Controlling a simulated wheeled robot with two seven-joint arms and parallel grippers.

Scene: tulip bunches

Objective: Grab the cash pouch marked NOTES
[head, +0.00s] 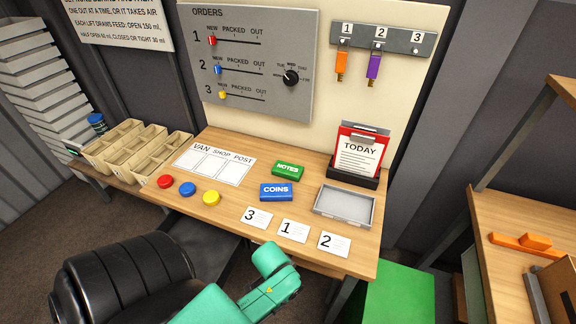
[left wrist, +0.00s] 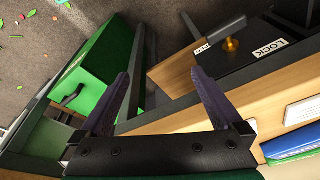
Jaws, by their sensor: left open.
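The green NOTES pouch (head: 287,171) lies on the wooden desk (head: 240,146), right of the VAN SHOP POST sheet. The blue COINS pouch (head: 276,192) lies just in front of it, apart from it. My left gripper (left wrist: 159,74) shows in the left wrist view with its two dark fingers spread and nothing between them. Its fingers point past a wooden edge toward a black box labelled LOCK (left wrist: 270,48). No gripper fingers show in the head view, only a teal arm of mine below the desk's front edge. My right gripper is not seen.
A grey tray (head: 346,219) and the TODAY holder (head: 352,177) stand right of the pouches. Number cards (head: 294,230) lie along the front edge. Red, blue and yellow discs (head: 187,188) lie to the left, beside beige bins (head: 121,168). A black chair (head: 125,278) stands in front.

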